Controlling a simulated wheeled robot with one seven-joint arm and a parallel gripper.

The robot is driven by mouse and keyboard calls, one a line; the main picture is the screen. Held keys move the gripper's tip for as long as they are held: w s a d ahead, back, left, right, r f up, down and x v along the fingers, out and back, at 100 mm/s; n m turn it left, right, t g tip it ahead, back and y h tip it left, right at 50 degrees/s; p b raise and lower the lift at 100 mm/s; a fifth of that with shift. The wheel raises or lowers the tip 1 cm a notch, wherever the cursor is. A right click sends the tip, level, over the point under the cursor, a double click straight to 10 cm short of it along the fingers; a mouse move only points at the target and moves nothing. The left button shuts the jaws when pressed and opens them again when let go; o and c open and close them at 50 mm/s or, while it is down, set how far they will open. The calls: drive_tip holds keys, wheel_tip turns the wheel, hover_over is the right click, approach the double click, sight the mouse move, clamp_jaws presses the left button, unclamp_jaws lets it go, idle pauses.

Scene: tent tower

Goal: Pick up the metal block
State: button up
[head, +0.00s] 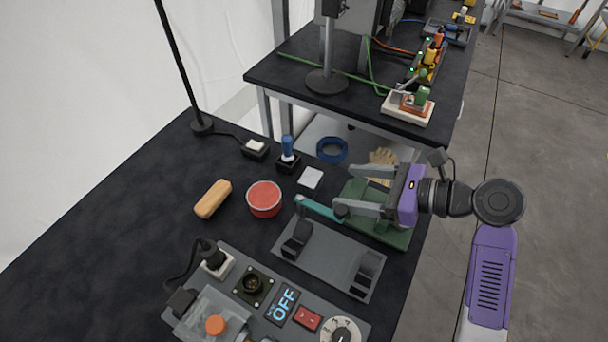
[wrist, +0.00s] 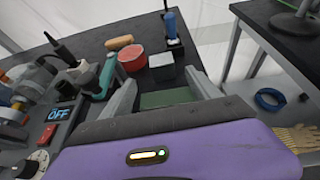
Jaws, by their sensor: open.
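The metal block (head: 310,178) appears to be the small light-grey square piece on the black table, right of the red round container. In the wrist view the block (wrist: 162,66) lies just beyond the fingertips, roughly centred between them. My gripper (head: 350,189) is purple with grey fingers; it is open and empty, over the green board (head: 392,232) at the table's right edge. The fingers point left in the head view, towards the block but apart from it. In the wrist view my gripper (wrist: 162,80) shows part of the green board between its fingers.
The red container (head: 264,199) and a blue-handled tool in a black base (head: 288,157) stand near the block. A teal lever (head: 320,209) and a grey bracketed plate (head: 328,259) are in front. A tan bar (head: 212,199) lies left. The table's left part is clear.

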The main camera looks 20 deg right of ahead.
sight(319, 181)
drive_tip(key=x, duration=0.7)
drive_tip(key=shift+w+a+r, duration=0.1)
drive_tip(key=shift+w, duration=0.3)
clamp_jaws()
drive_tip(key=shift+r, duration=0.1)
